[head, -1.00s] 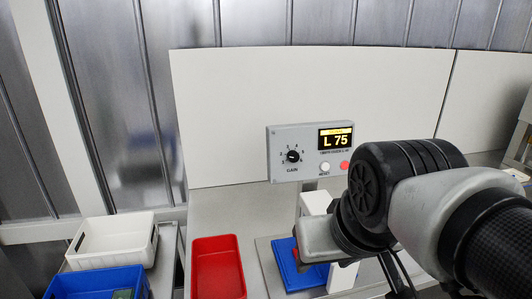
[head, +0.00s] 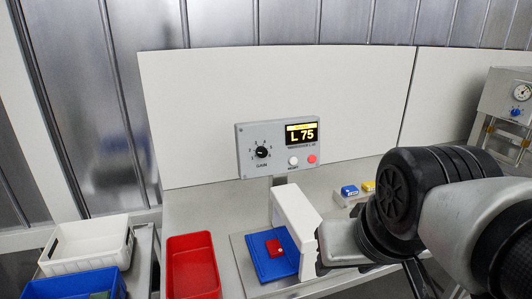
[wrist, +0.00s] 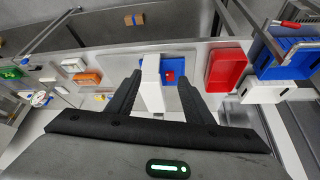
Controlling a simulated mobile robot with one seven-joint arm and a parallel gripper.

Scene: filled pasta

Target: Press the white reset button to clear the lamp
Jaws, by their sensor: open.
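A grey control panel (head: 277,147) stands upright in front of the white back wall in the head view. The white button (head: 293,161) is low on its face, with a round red button or lamp (head: 311,159) just right of it. The lit display (head: 301,134) reads "L 75" in yellow. A black GAIN knob (head: 263,152) is at the left. My gripper shows in the wrist view (wrist: 158,78), its two black fingers apart, with a white arch-like block in view between them. In the head view it is below and right of the panel, apart from the white button; its fingertips are unclear there.
The white block (head: 297,222) stands beside a blue plate (head: 263,262) bearing a red piece (head: 274,248). A red bin (head: 193,268), white crate (head: 86,245) and blue bin (head: 88,284) are at left. A gauge machine (head: 510,97) is at right.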

